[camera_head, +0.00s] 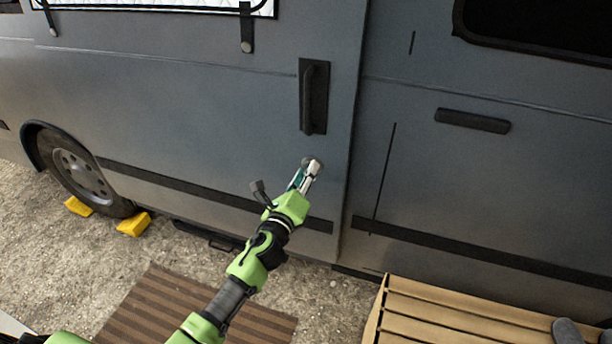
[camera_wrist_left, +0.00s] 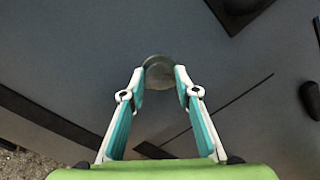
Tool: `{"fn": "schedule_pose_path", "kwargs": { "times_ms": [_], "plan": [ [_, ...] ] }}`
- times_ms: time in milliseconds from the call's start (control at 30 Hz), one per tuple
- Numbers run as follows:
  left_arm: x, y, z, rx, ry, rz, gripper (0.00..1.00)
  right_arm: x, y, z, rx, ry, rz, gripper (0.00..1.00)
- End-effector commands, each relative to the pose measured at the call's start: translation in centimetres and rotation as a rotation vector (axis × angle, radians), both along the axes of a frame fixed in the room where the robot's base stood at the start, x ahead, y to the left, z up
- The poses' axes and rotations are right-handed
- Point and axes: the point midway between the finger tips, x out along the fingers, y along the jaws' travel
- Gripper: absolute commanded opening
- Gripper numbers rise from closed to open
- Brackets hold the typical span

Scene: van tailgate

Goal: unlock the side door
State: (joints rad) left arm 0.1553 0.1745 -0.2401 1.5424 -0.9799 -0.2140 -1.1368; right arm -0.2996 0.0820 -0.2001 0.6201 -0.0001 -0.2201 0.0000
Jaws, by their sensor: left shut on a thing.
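The side door (camera_head: 200,110) is a grey panel of the van with a black upright handle (camera_head: 314,96) near its right edge. Below the handle sits a small round grey lock (camera_wrist_left: 158,72). My left gripper (camera_head: 310,168) reaches the door from below and is shut on the lock, with a fingertip on each side of its rim in the left wrist view (camera_wrist_left: 160,78). In the head view the fingers hide most of the lock. I cannot tell how far it is turned. My right gripper is not in view.
A wheel (camera_head: 85,178) with yellow chocks (camera_head: 133,224) stands at the left. A striped brown mat (camera_head: 165,300) lies on gravel below my arm. A slatted wooden surface (camera_head: 450,318) is at the lower right. A flat dark handle (camera_head: 472,121) is on the panel to the right.

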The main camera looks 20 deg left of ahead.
Motion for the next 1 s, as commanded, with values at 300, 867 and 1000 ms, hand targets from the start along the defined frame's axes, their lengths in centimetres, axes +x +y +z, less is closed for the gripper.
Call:
{"fn": "schedule_pose_path", "kwargs": {
  "times_ms": [300,867,1000],
  "plan": [
    [-0.05,0.05,-0.31,-0.299,0.012,0.001,0.07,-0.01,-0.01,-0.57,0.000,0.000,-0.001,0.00],
    [-0.04,0.11,-0.42,-0.675,0.025,0.000,0.07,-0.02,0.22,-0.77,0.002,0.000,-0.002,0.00],
    [-0.04,0.13,-0.44,-0.712,0.027,0.001,0.07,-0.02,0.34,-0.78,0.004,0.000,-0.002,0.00]
  ]
}}
